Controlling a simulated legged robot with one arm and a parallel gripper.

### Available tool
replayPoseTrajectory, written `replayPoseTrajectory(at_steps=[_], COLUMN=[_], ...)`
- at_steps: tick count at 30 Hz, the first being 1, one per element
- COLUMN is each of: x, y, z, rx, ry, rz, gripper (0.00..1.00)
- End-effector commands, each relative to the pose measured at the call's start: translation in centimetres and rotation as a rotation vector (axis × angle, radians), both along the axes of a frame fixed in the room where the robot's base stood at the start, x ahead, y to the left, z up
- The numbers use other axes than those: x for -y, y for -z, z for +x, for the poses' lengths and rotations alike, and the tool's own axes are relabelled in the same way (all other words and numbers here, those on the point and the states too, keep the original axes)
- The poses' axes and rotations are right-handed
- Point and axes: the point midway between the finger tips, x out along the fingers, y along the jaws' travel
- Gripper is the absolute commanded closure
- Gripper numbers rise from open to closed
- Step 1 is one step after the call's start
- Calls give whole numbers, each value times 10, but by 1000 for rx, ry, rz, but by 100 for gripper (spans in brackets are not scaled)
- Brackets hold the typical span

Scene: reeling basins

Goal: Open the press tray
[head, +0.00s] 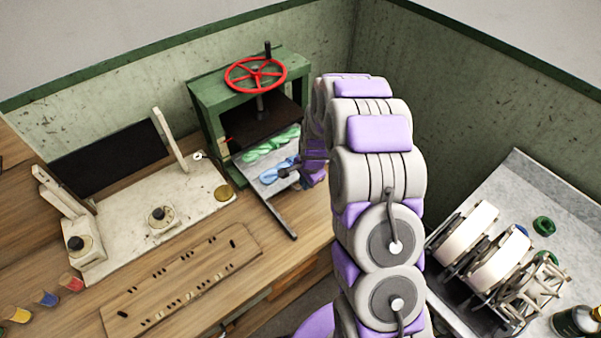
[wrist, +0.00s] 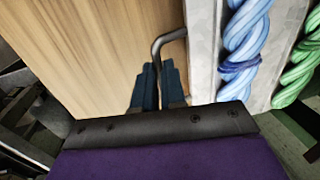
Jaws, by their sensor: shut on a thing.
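The green press (head: 203,104) with a red handwheel (head: 256,75) stands against the back wall. Its pale flat press tray (head: 268,188) sticks out of the front, bearing a green twisted skein (head: 270,145) and a blue one (head: 275,172). The tray also shows in the wrist view (wrist: 203,45), where a dark bent handle (wrist: 168,39) joins its side. My gripper (wrist: 155,82) is shut on this handle, its fingers beside the tray's edge. In the head view my gripper (head: 285,173) is at the tray, partly hidden by my arm.
A wooden bench carries a pale board with posts and dials (head: 190,205), a slotted wooden board (head: 180,280) and small coloured cups (head: 47,298) at left. A grey counter (head: 520,180) with white reels (head: 468,232) and a bottle (head: 577,321) stands at right.

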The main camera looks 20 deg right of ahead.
Motion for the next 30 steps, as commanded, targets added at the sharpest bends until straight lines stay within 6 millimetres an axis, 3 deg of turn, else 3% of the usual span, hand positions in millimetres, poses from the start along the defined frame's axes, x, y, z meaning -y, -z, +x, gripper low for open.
replayPoseTrajectory(at_steps=[9, 15, 30], x=[22, 30, 34], y=[-3, -2, -2], z=[-48, -68, -74], rx=[6, 8, 10], ry=[5, 2, 1], rz=[-2, -3, -4], gripper=[100, 100, 100])
